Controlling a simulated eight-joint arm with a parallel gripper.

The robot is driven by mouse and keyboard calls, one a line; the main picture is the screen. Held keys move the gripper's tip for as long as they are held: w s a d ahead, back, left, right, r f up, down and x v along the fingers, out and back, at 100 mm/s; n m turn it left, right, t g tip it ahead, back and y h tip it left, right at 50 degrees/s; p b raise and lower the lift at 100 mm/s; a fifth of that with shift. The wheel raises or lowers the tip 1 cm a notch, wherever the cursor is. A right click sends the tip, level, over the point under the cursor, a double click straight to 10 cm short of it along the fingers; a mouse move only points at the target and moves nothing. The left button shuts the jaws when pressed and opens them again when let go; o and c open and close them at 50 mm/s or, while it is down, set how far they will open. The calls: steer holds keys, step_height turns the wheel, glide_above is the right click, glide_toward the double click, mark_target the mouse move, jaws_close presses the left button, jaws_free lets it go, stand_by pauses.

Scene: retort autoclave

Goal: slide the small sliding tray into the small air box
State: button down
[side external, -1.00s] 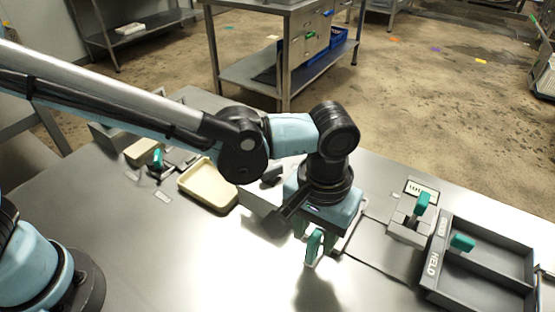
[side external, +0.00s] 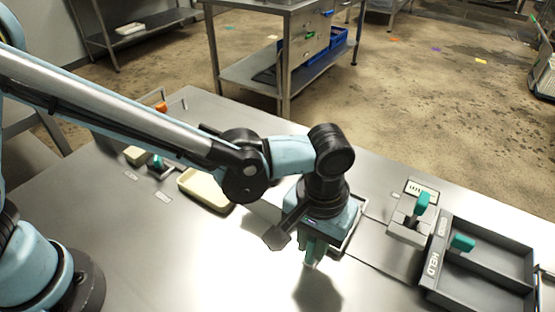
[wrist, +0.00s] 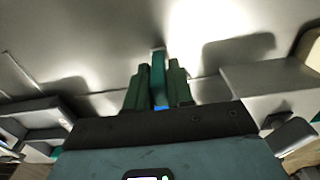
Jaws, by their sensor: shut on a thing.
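My gripper (side external: 313,254) points down at the bright steel table, right of the middle in the side view. In the wrist view my gripper (wrist: 158,80) is shut on an upright teal handle (wrist: 158,66), held between its two green fingers. I take the handle to be that of the small sliding tray; the tray's body is hidden under my wrist. A thin-walled grey frame (side external: 352,236) shows just behind and right of my gripper. A pale grey box (wrist: 265,78) is at the right in the wrist view; I cannot tell whether it is the small air box.
A dark grey divided tray (side external: 490,254), lettered HELD, stands at the right with a teal-handled piece (side external: 462,243) in it. Left of it is a grey block (side external: 408,230) with a teal handle (side external: 422,203). A cream tray (side external: 205,190) lies left. The front table is clear.

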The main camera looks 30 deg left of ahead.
steer(key=a, duration=0.4)
steer(key=shift+a, duration=0.2)
steer(key=c, duration=1.1)
jaws_free()
step_height(320, 180, up, 12)
steer(key=shift+r, duration=0.1)
